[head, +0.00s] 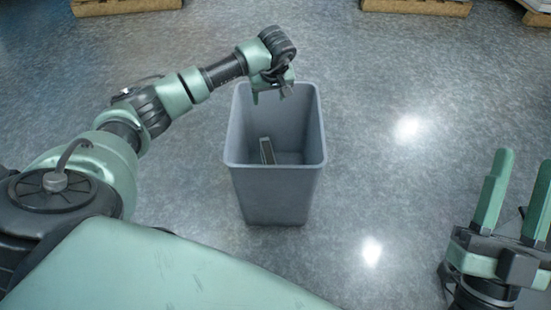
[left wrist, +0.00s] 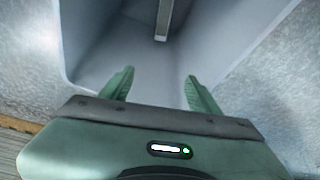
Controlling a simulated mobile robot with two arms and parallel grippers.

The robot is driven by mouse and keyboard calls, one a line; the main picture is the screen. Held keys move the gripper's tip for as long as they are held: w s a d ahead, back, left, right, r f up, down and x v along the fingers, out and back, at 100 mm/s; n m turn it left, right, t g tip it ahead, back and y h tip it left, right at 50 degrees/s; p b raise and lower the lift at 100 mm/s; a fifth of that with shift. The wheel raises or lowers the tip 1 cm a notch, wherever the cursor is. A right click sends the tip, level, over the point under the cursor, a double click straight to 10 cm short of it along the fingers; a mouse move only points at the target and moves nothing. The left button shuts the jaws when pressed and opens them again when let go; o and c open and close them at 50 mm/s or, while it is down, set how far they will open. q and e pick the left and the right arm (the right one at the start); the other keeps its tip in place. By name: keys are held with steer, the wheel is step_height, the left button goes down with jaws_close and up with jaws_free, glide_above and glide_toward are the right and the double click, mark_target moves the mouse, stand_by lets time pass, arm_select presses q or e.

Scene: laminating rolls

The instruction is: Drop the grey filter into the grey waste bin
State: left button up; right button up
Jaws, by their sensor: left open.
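The grey waste bin (head: 277,186) stands on the floor in the middle of the head view, open at the top. The grey filter (head: 267,151) is inside it, tilted and leaning against the inner left side. In the left wrist view, part of the filter (left wrist: 164,22) shows between the bin's inner walls (left wrist: 222,50), beyond my fingers. My left gripper (head: 271,95) is over the bin's far rim, pointing down, open and empty. Its two fingers (left wrist: 159,88) are spread apart in the left wrist view. My right gripper (head: 512,205) is at the lower right, fingers spread and empty, away from the bin.
Pallets stand along the back, one at the upper left (head: 126,7), one at the upper right (head: 416,7) and one in the right corner (head: 537,14). The shiny grey floor (head: 400,200) around the bin is clear.

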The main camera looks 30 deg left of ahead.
arm_select(q)
steer(key=p+v, duration=0.2)
steer(key=v, duration=0.5)
steer(key=shift+r, duration=0.4)
arm_select(e)
steer(key=w+f+g+h, duration=0.2)
steer(key=w+f+g, duration=0.2)
steer(key=f, duration=0.6)
steer(key=g, duration=0.2)
steer(key=shift+w+d+f+g, duration=0.15)
steer(key=shift+f+g, duration=0.05)
steer(key=shift+g, duration=0.2)
arm_select(q)
steer(key=shift+d, duration=0.1)
